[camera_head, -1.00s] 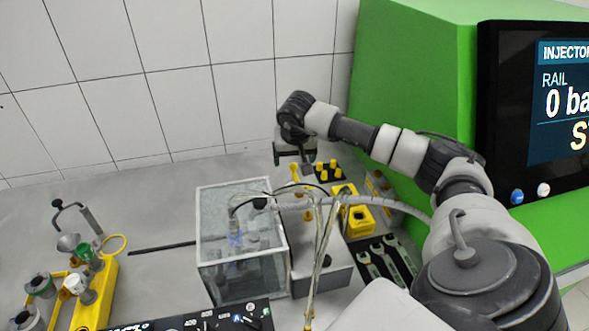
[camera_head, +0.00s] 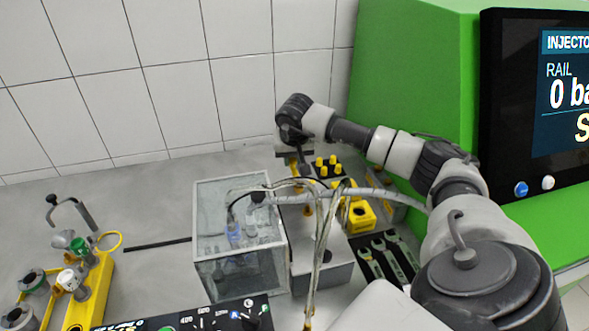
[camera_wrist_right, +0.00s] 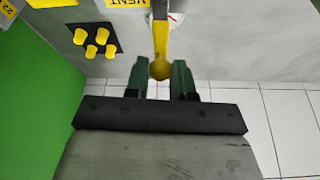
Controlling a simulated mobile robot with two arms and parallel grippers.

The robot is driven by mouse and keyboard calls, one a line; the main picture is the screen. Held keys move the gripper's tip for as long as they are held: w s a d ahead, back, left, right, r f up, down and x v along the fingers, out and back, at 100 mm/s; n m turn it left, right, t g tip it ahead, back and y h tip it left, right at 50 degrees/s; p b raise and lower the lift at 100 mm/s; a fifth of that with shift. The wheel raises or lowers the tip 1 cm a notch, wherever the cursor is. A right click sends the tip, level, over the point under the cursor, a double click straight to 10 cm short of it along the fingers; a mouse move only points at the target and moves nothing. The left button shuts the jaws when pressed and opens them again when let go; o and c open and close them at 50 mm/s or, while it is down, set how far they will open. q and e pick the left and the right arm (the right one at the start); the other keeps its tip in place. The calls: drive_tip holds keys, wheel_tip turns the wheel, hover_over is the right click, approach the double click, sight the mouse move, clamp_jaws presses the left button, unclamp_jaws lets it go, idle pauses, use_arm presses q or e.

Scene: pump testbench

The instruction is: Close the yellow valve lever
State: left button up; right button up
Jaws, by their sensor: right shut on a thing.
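The yellow valve lever (camera_wrist_right: 160,40) shows in the right wrist view as a straight bar with a round knob at its lower end. The knob sits between the dark green fingers of my right gripper (camera_wrist_right: 160,72), which is shut on the lever. A little gap seems to show beside the knob in this view. In the head view, yellow (camera_head: 291,160) shows just under my right wrist, at the back of the bench; the fingers are hard to make out there. My left gripper is not in view.
A clear glass tank (camera_head: 240,235) stands left of the valve area. Several yellow knobs (camera_wrist_right: 96,40) sit on a black plate beside the lever. Hoses cross in front. Wrenches (camera_head: 385,258) lie at right, by the green cabinet (camera_head: 420,60). A yellow rack (camera_head: 90,295) stands at left.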

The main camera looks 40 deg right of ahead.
drive_tip(key=shift+d, duration=0.1)
idle(0.3)
drive_tip(key=shift+s+d, duration=0.6)
drive_tip(key=shift+d, duration=0.05)
drive_tip(key=shift+s+d, duration=0.55)
drive_tip(key=shift+s, duration=0.2)
drive_tip(key=shift+s+d+b, duration=0.1)
drive_tip(key=shift+s+b, duration=0.05)
drive_tip(key=shift+b, duration=0.15)
drive_tip(key=shift+s+d, duration=0.1)
drive_tip(key=shift+s, duration=0.35)
drive_tip(key=shift+s+d, duration=0.1)
drive_tip(key=shift+s, duration=0.2)
